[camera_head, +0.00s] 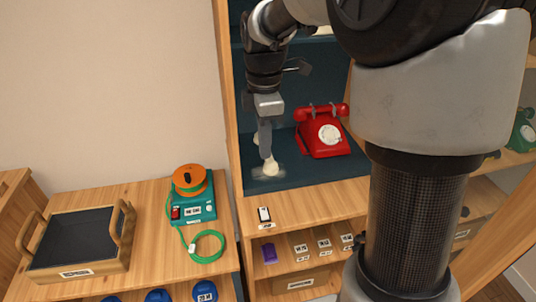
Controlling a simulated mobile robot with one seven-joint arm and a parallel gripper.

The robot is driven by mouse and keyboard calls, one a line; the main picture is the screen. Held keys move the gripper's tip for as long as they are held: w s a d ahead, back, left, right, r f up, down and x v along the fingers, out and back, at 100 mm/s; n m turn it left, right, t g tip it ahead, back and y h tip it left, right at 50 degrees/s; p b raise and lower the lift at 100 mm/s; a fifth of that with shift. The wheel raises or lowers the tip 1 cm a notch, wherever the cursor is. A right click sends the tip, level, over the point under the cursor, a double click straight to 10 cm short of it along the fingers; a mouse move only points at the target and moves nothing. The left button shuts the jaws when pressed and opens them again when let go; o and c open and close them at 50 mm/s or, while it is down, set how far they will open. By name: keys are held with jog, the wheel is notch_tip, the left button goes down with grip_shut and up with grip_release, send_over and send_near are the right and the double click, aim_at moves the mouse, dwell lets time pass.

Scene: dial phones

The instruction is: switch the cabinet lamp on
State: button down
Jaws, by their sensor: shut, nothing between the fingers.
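A small black-and-white rocker switch (264,214) sits on the wooden front ledge of the cabinet, with a small label below it. My gripper (269,167) points down inside the dark blue cabinet compartment (290,176), behind and above the switch and apart from it. Its pale fingertips are together and hold nothing. A pale patch shows around the tips; I cannot tell what it is. The cabinet lamp cannot be made out for certain, and my arm hides part of the cabinet.
A red dial phone (324,131) stands in the compartment, right of my gripper. A teal device (193,207) with an orange reel and green cord, and a black-bottomed wooden tray (83,238), are on the left table. Small labelled items fill the shelf below the ledge.

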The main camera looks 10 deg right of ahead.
jog(key=shift+s+r, duration=0.15)
jog(key=shift+r, duration=1.15)
jog(key=shift+s+r, duration=0.15)
jog(key=shift+r, duration=1.1)
jog(key=shift+r+p, duration=0.1)
jog(key=shift+p, duration=0.2)
